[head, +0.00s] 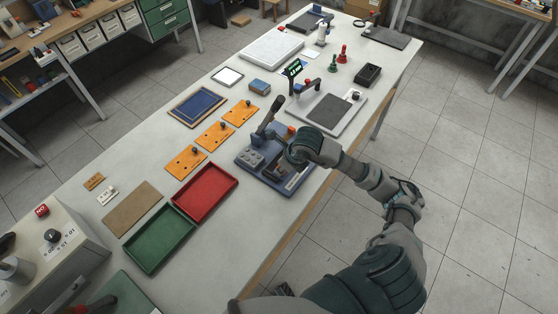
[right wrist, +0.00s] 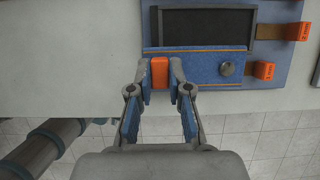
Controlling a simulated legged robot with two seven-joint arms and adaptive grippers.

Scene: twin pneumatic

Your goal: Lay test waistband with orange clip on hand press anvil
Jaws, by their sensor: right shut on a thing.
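The test waistband (right wrist: 200,66) is a blue strip with orange stitching and a round metal button, in the right wrist view. Its orange clip (right wrist: 159,72) is at its left end. My right gripper (right wrist: 160,73) is shut on the clip, one finger on each side. The band lies across the near side of a black rectangular part on a blue base. I cannot tell whether it touches what is below. In the head view the blue hand press (head: 249,159) stands near the table's right edge, my right gripper (head: 287,160) over it, hiding much of it. My left gripper is out of view.
Red (head: 206,193) and green (head: 160,238) trays, orange plates (head: 213,135) and a blue framed mat (head: 198,105) lie left of the press. A grey plate (head: 330,112) lies beyond it. The floor at right is clear.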

